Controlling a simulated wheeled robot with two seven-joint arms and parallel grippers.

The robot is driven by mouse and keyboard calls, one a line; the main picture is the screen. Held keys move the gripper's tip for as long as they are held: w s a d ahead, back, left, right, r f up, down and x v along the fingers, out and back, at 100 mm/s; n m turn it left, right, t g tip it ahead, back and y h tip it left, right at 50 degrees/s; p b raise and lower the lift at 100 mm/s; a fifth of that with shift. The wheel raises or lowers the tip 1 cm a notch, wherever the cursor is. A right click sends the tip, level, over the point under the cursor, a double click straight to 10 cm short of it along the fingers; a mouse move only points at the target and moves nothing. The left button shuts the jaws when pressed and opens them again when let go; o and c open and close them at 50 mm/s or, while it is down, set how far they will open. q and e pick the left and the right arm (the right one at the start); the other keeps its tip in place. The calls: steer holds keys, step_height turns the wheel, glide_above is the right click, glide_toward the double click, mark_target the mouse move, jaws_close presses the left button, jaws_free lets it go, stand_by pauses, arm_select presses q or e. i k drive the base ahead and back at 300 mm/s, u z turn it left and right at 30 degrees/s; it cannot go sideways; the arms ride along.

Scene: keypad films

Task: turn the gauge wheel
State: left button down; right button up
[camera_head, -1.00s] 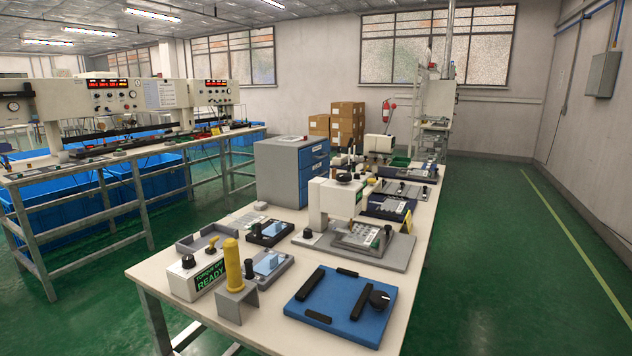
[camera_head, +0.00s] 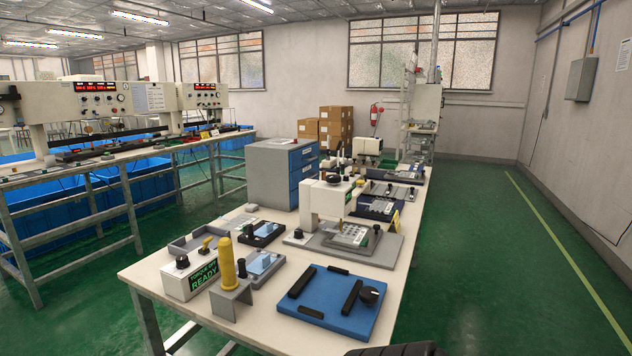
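No part is labelled as the gauge wheel, so I cannot tell which one it is. A black round knob (camera_head: 370,295) sits on the right side of a blue plate fixture (camera_head: 332,325) at the near end of the bench. Another dark knob (camera_head: 333,178) is on top of the white press (camera_head: 322,200) further back. A small black knob (camera_head: 182,262) sits on the box reading READY (camera_head: 190,281). Neither gripper shows. A dark rounded shape (camera_head: 398,350) at the bottom edge may be part of my arm; it is cut off.
The long white bench (camera_head: 255,325) carries more fixtures toward the back. A yellow-handled tool (camera_head: 228,264) stands upright in a grey bracket near the front. A grey cabinet with blue drawers (camera_head: 275,172) stands behind. Green floor (camera_head: 480,270) is clear on the right.

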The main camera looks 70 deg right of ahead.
mark_target(333, 179)
steer(key=k, duration=0.55)
steer(key=z, duration=1.1)
steer(key=i, duration=0.5)
steer(key=u, duration=0.05)
